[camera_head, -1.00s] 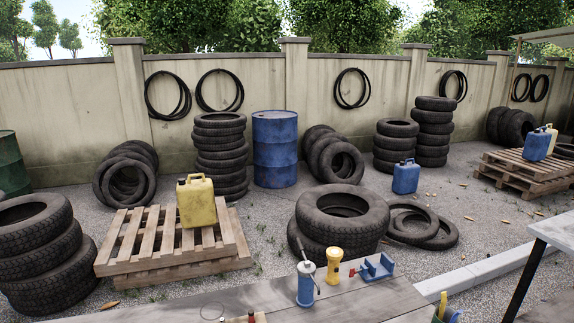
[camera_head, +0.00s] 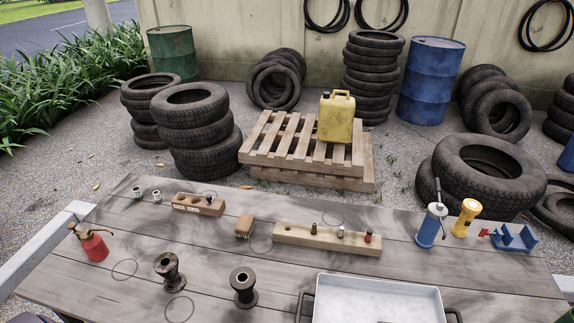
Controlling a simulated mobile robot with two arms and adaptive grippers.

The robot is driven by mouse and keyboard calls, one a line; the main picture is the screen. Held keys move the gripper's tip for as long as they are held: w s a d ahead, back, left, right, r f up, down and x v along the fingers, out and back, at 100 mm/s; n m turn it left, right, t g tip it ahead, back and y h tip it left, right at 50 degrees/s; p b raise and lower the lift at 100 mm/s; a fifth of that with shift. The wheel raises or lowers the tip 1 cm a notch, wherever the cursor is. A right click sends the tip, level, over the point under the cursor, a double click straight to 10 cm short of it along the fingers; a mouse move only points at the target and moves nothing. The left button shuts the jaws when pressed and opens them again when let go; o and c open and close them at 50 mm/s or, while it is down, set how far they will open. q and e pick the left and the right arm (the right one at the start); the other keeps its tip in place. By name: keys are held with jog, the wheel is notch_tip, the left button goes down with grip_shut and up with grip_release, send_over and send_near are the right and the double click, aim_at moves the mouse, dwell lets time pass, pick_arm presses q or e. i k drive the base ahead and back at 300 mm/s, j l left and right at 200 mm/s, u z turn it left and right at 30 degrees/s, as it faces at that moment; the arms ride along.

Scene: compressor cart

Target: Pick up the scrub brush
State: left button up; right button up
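The scrub brush (camera_head: 244,226) appears to be the small brown block with pale bristles along its lower edge. It lies on the grey plank table (camera_head: 215,258), left of a long wooden block with sockets or bits (camera_head: 300,236). A brown wooden block with holes (camera_head: 198,204) is just behind it to the left. Nothing covers the brush. Neither of my grippers is in view.
Two dark metal spools (camera_head: 244,287) stand in front of the brush. A red oil can (camera_head: 92,244) is at the left. A metal tray (camera_head: 378,303) is at the front. A blue pump canister (camera_head: 431,225), yellow flashlight (camera_head: 466,218) and blue holder (camera_head: 514,238) stand at right.

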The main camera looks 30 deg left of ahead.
aim_at(246, 224)
jog(key=u, duration=1.15)
